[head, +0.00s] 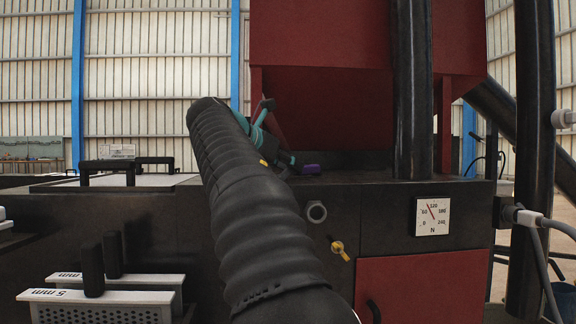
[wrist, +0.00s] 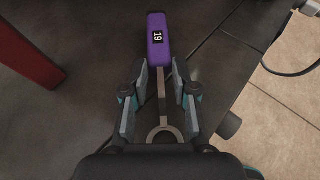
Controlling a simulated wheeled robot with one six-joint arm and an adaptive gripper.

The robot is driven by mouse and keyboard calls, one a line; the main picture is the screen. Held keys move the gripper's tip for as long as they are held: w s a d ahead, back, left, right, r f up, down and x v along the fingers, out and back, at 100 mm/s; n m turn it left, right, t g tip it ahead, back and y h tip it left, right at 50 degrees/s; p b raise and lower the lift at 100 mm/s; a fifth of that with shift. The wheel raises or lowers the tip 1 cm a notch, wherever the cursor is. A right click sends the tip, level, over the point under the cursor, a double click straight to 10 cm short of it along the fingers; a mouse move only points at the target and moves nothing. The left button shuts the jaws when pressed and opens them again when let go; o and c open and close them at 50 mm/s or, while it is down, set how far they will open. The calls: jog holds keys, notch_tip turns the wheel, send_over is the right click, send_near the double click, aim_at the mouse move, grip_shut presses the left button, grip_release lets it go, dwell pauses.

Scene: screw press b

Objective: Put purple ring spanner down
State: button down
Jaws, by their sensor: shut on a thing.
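The purple ring spanner (wrist: 157,45) has a purple handle marked 19, a thin metal shaft and a ring end. In the wrist view it lies lengthwise between the fingers of my gripper (wrist: 159,95), handle pointing away, ring close to the palm. My arm hides part of the gripper.
A red press housing (head: 320,35) and a black column (head: 412,90) stand close behind and right. A gauge (head: 432,216), yellow key (head: 340,250) and red door (head: 408,290) are on the front. Black-handled perforated trays (head: 100,305) are at lower left. Dark top around the handle is bare.

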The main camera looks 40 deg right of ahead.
jog(key=c, duration=0.9)
grip_release()
jog(key=shift+a+r, duration=0.1)
jog(key=shift+a, duration=0.05)
jog(key=v, duration=1.1)
jog(key=shift+a+r, duration=0.1)
jog(key=shift+a, duration=0.25)
